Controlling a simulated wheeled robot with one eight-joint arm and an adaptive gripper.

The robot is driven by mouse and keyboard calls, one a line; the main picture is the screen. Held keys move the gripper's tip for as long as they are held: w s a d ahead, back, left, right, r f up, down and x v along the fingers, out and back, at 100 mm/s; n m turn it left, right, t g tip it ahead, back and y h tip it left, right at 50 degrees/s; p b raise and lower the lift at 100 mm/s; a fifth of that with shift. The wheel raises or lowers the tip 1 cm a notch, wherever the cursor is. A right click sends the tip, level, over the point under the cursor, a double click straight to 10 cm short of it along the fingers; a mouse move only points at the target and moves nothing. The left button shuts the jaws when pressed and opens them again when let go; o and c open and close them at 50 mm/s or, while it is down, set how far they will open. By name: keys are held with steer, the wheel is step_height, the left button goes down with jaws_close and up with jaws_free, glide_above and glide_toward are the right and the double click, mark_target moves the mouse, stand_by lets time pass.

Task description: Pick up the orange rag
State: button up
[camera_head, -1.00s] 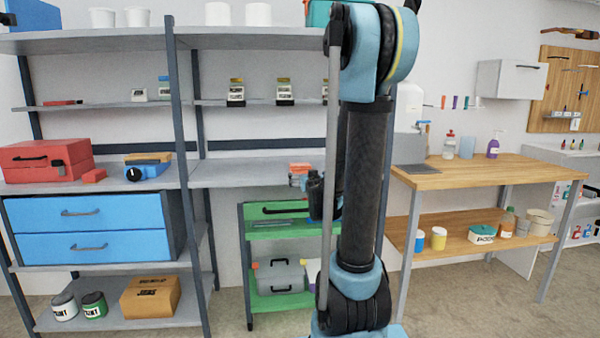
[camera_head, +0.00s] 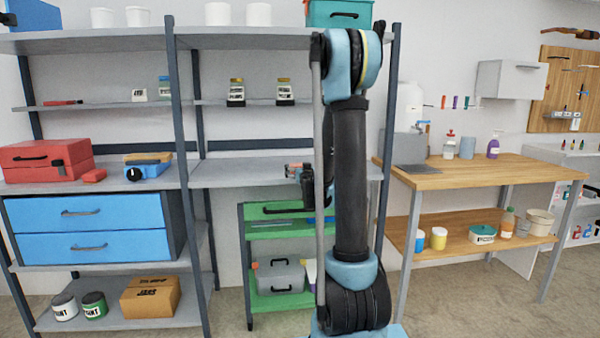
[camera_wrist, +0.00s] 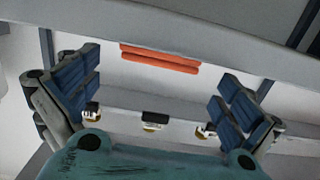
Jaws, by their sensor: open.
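The orange rag (camera_wrist: 160,57) shows in the wrist view as a folded, layered strip at the edge of a grey shelf surface. It lies beyond the fingertips and between them sideways, with no finger seen touching it. My gripper (camera_wrist: 158,90) is open and empty, its blue-padded fingers spread wide to left and right. In the head view, a bit of orange (camera_head: 291,168) shows on the middle grey shelf (camera_head: 240,172), partly covered by the dark end of my arm.
Shelf posts and the upper shelf (camera_head: 250,38) frame the space around my arm. A green cart (camera_head: 280,228) stands below, and a wooden workbench (camera_head: 480,172) is at right.

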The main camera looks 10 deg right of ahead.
mark_target(300, 164)
steer(key=shift+w+f, duration=0.2)
steer(key=shift+w, duration=1.55)
steer(key=shift+w+f, duration=0.15)
steer(key=shift+w, duration=1.6)
steer(key=c, duration=1)
